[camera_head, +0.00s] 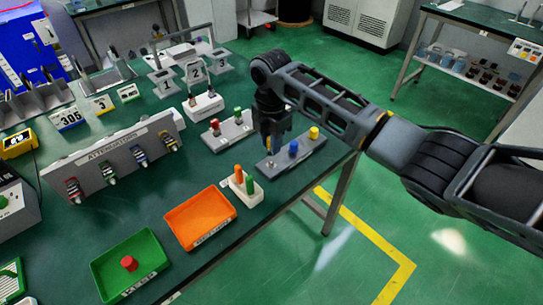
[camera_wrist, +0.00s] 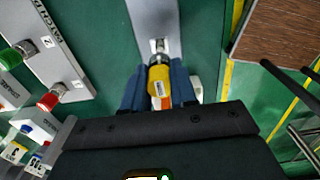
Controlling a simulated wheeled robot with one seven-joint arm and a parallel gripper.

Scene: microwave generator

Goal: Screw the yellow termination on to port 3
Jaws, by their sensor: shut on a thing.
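My gripper (camera_head: 268,138) is above the left end of a grey block (camera_head: 302,155) near the table's right edge. In the wrist view, my gripper (camera_wrist: 159,90) is shut on a yellow termination (camera_wrist: 160,74), with one blue finger on each side. Its metal end points at a small metal connector on a grey plate (camera_wrist: 155,18). The two meet or nearly meet; I cannot tell whether they are engaged. A blue cap (camera_head: 293,147) and another yellow cap (camera_head: 314,133) stand on the block to the right of my gripper. I cannot read a port 3 label at the held piece.
A grey panel with green (camera_head: 237,113) and red (camera_head: 215,125) caps stands to the left. A small holder with orange and green posts (camera_head: 250,185), an orange tray (camera_head: 170,219) and a green tray (camera_head: 101,266) are nearer the front. Numbered stands (camera_head: 165,80) are behind.

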